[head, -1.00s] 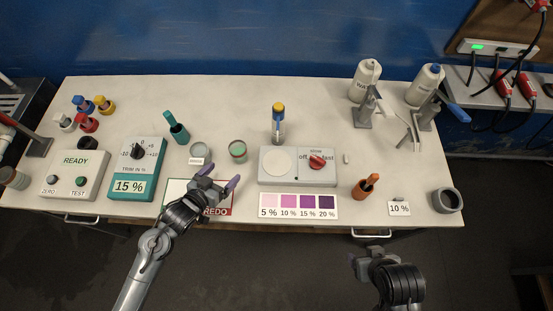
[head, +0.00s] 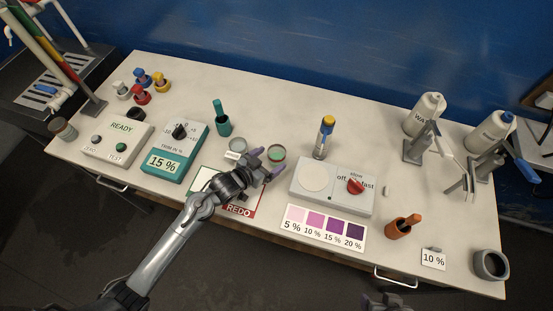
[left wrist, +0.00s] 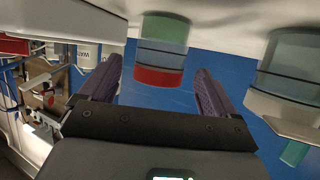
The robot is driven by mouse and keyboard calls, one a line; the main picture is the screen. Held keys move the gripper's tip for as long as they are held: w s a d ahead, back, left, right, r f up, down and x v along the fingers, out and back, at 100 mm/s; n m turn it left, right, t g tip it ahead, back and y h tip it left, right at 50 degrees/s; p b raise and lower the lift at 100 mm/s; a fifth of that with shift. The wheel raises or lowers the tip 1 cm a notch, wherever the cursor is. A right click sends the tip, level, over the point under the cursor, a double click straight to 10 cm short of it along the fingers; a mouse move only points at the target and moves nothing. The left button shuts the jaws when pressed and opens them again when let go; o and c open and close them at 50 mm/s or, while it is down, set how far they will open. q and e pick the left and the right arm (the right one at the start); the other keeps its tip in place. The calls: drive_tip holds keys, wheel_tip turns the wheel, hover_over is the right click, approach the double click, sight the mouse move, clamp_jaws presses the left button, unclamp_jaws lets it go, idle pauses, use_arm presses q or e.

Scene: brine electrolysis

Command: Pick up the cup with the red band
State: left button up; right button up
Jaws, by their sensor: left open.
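The cup with the red band (head: 277,154) stands on the table, greenish inside, right of a second, grey-banded cup (head: 237,146). My left gripper (head: 266,163) is open, its purple fingertips close in front of the red-banded cup. In the left wrist view the red-banded cup (left wrist: 162,48) appears between the two spread fingers, near their tips; I cannot tell whether either finger touches it. The other cup (left wrist: 290,70) is at the right there. My right gripper (head: 385,303) is barely in view at the bottom edge; its jaws are unclear.
A stirrer box with a red knob (head: 332,186) stands right of the cup, a capped vial (head: 323,138) behind it. The teal trim box (head: 174,152) and a green holder (head: 222,122) are left. A REDO card (head: 252,206) lies under my left arm.

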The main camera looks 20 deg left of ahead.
sight(277, 157)
use_arm(q)
drive_tip(key=x, duration=0.4)
drive_tip(key=shift+w+r, duration=0.15)
drive_tip(key=shift+r, duration=0.1)
drive_tip(key=c, duration=1.1)
drive_tip(key=shift+c, duration=0.5)
drive_tip(key=shift+r, duration=0.1)
